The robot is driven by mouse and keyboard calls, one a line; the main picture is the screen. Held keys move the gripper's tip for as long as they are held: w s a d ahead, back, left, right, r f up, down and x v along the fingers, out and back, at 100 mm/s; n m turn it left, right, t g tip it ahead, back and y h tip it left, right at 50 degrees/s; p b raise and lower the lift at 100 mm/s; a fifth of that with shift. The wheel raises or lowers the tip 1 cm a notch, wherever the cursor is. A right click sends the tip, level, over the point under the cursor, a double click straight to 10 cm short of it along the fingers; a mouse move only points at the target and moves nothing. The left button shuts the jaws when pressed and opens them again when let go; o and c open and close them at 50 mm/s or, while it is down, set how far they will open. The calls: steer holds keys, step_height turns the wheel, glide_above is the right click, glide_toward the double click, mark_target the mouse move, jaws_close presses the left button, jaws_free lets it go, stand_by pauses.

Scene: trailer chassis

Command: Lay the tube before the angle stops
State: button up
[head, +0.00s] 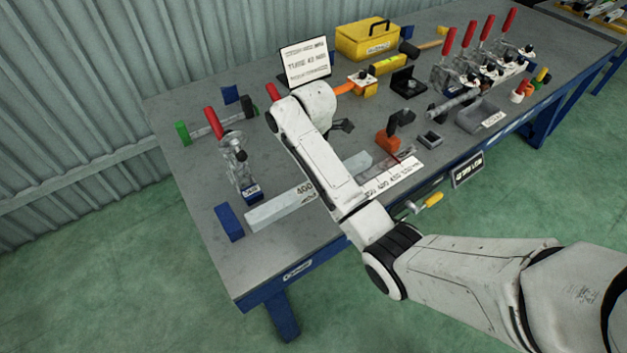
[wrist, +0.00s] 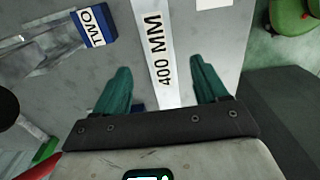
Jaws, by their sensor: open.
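A long pale grey square tube (head: 275,207) marked 400 lies near the front left of the blue-legged workbench (head: 200,165), partly hidden by my arm. In the wrist view a pale strip (wrist: 151,15) with the label 400 MM runs between the two green fingers of my gripper (wrist: 159,65). The fingers are open, one on each side of it; I cannot tell their height above it. In the head view my arm hides the gripper. Blue blocks (head: 229,222) stand at the tube's left end and farther back; I cannot tell which are the angle stops.
A toggle clamp (head: 240,165) with a red handle stands behind the tube. A green-ended bar (head: 182,133) is at the back left. The front left corner is bare.

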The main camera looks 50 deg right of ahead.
step_height(320, 180, up, 6)
steer(key=p, duration=0.3)
steer(key=s+a+f+m, duration=0.2)
steer(key=s+a, duration=0.1)
steer(key=a, duration=0.1)
steer(key=s+a+f+m, duration=0.2)
steer(key=s+a+f, duration=0.1)
steer(key=s+a, duration=0.1)
steer(key=s+a+f+m, duration=0.2)
steer(key=s+a+f, duration=0.1)
steer(key=a, duration=0.1)
steer(key=shift+s+m+t+y, duration=0.3)
steer(key=shift+m, duration=0.1)
steer(key=s+a+m, duration=0.2)
steer(key=s+m, duration=0.6)
steer(key=s, duration=0.7)
steer(key=shift+s+a+r+m+h, duration=0.2)
steer(key=shift+s+a+m+h, duration=0.2)
